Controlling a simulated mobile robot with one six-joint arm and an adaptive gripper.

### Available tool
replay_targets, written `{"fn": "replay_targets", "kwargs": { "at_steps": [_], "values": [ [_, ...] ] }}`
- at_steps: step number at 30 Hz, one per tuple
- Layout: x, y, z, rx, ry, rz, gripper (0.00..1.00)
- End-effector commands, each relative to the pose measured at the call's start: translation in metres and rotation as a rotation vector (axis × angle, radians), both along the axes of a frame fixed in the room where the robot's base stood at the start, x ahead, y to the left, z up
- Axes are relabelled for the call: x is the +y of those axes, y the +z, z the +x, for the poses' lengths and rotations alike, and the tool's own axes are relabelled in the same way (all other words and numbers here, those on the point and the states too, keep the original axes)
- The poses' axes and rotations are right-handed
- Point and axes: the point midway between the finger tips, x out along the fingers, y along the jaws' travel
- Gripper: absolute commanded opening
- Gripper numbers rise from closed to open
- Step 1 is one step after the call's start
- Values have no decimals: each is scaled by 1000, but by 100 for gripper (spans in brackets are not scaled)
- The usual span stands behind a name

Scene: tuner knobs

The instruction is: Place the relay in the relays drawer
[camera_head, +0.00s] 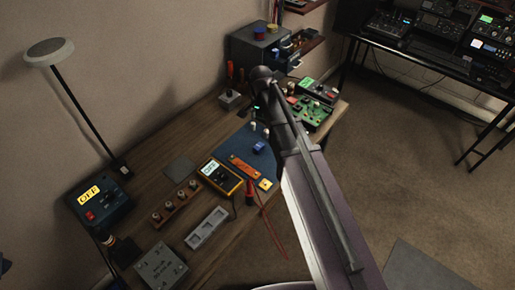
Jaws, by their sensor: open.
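A small blue block (259,147), which looks like the relay, lies on the blue mat (228,149) in the middle of the bench. A dark grey drawer cabinet (246,52) stands at the back of the bench. A drawer (291,53) on its right side appears pulled out, with small blue pieces in or by it. Its label is too small to read, so I cannot tell whether it is the relays drawer. My arm crosses the picture from the bottom to the cabinet's front. I cannot make out my gripper's fingers.
A yellow multimeter (220,177), an orange strip (243,167) and a yellow part (264,184) lie near the mat. A green circuit board (312,112) is behind my arm. A grey tray (206,228), a knob rack (175,202) and a power supply (100,200) occupy the bench's near left.

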Motion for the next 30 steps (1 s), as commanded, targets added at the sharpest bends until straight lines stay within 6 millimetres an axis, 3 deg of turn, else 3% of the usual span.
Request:
{"fn": "replay_targets", "kwargs": {
  "at_steps": [11,30],
  "values": [
    [-1,-9,0,0,1,0,83],
    [-1,-58,0,0,2,0,83]
  ]
}}
